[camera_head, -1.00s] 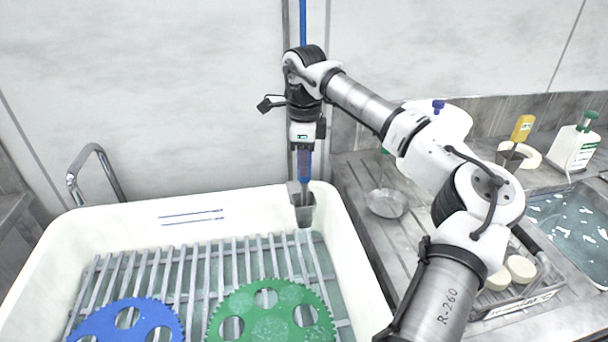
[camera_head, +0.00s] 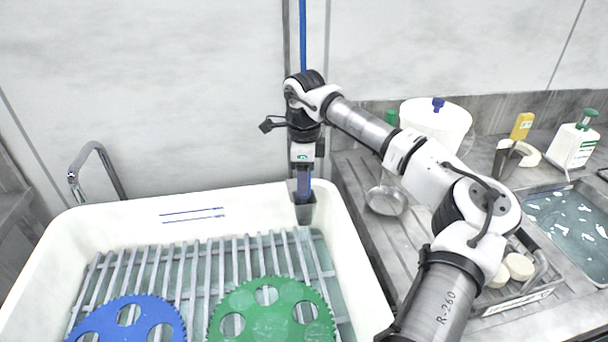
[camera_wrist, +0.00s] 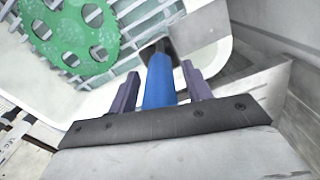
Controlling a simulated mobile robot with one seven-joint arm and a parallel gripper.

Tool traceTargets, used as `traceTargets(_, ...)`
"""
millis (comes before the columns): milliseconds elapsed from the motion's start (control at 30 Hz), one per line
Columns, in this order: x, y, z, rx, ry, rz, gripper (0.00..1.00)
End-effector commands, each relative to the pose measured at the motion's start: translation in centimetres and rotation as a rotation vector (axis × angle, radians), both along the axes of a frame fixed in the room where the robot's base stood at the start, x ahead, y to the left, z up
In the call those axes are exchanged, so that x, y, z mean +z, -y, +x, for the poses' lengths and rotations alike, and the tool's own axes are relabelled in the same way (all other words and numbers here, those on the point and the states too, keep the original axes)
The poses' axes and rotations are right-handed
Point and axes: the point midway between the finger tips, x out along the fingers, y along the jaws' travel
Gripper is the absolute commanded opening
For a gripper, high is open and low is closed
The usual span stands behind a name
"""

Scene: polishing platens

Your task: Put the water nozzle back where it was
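The water nozzle is a blue cylinder (camera_wrist: 160,82) in the wrist view. It points down at a small grey holder (camera_head: 305,213) at the tub's back right corner, and its lower end appears to be inside it. A blue hose (camera_head: 303,35) rises above my wrist. My gripper (camera_wrist: 160,70) points down over the holder, with one finger on each side of the nozzle. Narrow gaps show between the fingers and the nozzle, so it looks open around it. The head view shows the gripper (camera_head: 303,188) just above the holder, its fingers hard to make out.
The white tub (camera_head: 120,212) holds a slatted rack (camera_head: 190,262) with a blue toothed disc (camera_head: 88,318) and a green one (camera_head: 262,322). A metal faucet (camera_head: 97,160) stands at left. Bottles, a white container (camera_head: 436,122) and a water basin (camera_head: 575,222) are at right.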

Motion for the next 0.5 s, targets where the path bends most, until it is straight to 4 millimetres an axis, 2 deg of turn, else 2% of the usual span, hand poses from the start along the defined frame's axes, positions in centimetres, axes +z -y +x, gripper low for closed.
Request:
traceTargets(333,0.6,0.0,0.0,-0.001,0.001,-0.001,0.49)
traceTargets(500,3.2,0.0,0.1,-0.002,0.004,-0.001,0.49)
